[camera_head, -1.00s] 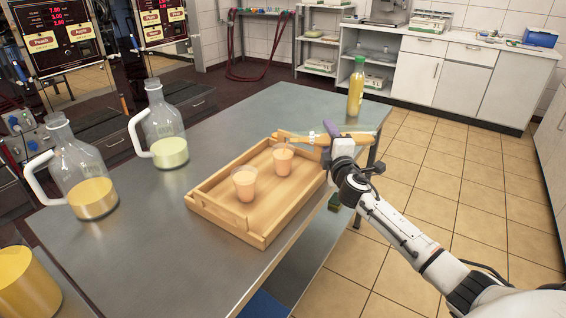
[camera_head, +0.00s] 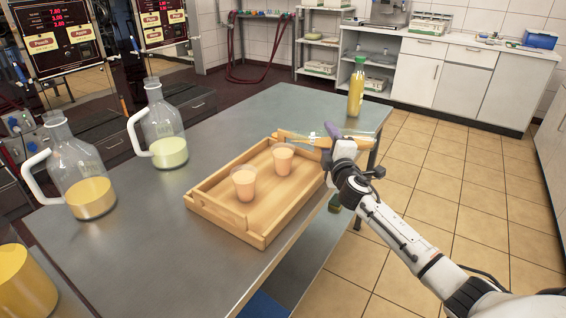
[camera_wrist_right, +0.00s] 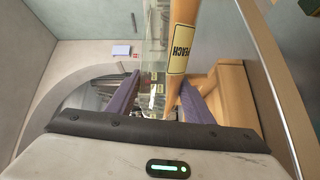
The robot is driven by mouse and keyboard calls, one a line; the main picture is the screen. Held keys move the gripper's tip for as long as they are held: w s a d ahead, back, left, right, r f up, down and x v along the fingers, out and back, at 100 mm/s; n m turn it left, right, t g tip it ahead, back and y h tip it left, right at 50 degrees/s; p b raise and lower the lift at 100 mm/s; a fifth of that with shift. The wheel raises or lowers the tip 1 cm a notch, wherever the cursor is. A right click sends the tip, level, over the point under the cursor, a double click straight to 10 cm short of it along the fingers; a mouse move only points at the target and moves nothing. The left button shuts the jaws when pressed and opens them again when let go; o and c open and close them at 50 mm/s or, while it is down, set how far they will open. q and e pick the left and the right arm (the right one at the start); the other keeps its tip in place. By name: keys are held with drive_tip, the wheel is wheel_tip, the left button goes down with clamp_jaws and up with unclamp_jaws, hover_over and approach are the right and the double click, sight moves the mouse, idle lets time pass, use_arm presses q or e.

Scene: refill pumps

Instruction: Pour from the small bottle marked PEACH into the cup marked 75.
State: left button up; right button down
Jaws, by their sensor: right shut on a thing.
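My right gripper (camera_head: 332,140) is shut on the small PEACH bottle (camera_head: 298,136), which lies almost level above the far side of the wooden tray (camera_head: 250,236). The PEACH label (camera_wrist_right: 178,54) shows in the right wrist view, between the purple fingers (camera_wrist_right: 160,98). The far cup and the near cup (camera_head: 244,184) stand upright in the tray, each with peach-coloured liquid. I cannot read the cups' marks or see a clear stream. My left gripper is out of view.
Two handled jugs, one orange (camera_head: 90,198) and one pale green (camera_head: 169,152), stand left of the tray. Another orange container (camera_head: 24,285) is at the lower left. A green-capped bottle (camera_head: 356,92) stands at the table's far corner. Bare metal table (camera_head: 240,122) lies behind the tray.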

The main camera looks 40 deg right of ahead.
sight(342, 131)
drive_tip(key=shift+r, duration=0.15)
drive_tip(key=shift+f+m+b, duration=0.5)
drive_tip(key=shift+m+b, duration=0.25)
drive_tip(key=shift+m, duration=0.75)
drive_tip(key=shift+d+r+m, duration=0.2)
drive_tip(key=shift+r+m, duration=0.05)
drive_tip(key=shift+m, duration=0.25)
drive_tip(key=d+r+m+p, duration=0.1)
drive_tip(key=m, duration=0.1)
drive_tip(key=s+r+m+p, duration=0.1)
drive_tip(key=r+m+p, duration=0.1)
drive_tip(key=m, duration=0.1)
drive_tip(key=d+r+m+p, duration=0.1)
drive_tip(key=m+p, duration=0.1)
drive_tip(key=shift+s+d+r+m, duration=0.25)
drive_tip(key=shift+s+d+m, duration=0.05)
drive_tip(key=shift+m, duration=0.1)
drive_tip(key=shift+d+r+m, duration=0.1)
drive_tip(key=shift+d+m, duration=0.05)
drive_tip(key=shift+m, duration=0.35)
drive_tip(key=shift+s, duration=0.1)
drive_tip(key=shift+d, duration=0.1)
